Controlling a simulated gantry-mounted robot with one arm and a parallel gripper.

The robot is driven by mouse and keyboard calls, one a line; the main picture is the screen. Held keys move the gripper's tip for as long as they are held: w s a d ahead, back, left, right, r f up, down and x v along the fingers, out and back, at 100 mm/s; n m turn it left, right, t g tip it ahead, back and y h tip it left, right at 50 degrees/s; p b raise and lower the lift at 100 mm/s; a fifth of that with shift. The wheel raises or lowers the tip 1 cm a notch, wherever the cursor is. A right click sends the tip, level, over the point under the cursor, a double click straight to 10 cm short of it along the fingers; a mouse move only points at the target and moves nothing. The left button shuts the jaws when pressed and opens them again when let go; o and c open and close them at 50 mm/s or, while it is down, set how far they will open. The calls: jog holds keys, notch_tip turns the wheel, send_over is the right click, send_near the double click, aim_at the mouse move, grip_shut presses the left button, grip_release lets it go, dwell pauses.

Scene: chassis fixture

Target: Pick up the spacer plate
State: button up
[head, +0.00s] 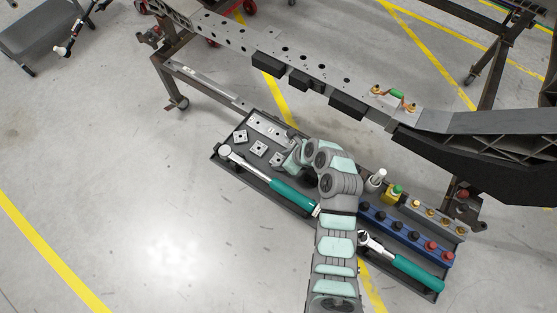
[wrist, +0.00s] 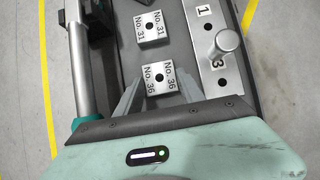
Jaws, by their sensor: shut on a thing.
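Small square metal spacer plates with a dark centre hole lie in the dark tray (head: 216,158). In the wrist view one is marked No. 36 (wrist: 160,76) and another, farther off, No. 31 (wrist: 150,27). My gripper (wrist: 160,88) has its two grey fingers on either side of the No. 36 plate and is shut on it. I cannot tell whether the plate is clear of the tray floor. In the head view my gripper (head: 288,163) is at a plate (head: 277,158) and mostly hidden by my arm. Two more plates (head: 240,136) (head: 259,149) lie beyond it.
A teal-handled ratchet (head: 290,194) lies along the plates' near side. A numbered metal strip (wrist: 209,40) with an upright peg (wrist: 225,44) lies on their other side. A socket rail (head: 405,233) and second wrench (head: 414,271) fill the right end. The chassis beam (head: 285,53) runs behind.

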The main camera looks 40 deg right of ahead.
grip_shut()
jog(key=shift+r, duration=0.1)
dwell(0.3)
notch_tip(320, 180, up, 28)
jog(key=p, duration=1.3)
jog(key=shift+p, duration=0.4)
jog(key=shift+r+p, duration=2.2)
jog(key=shift+p, duration=1.05)
jog(key=shift+d, duration=0.15)
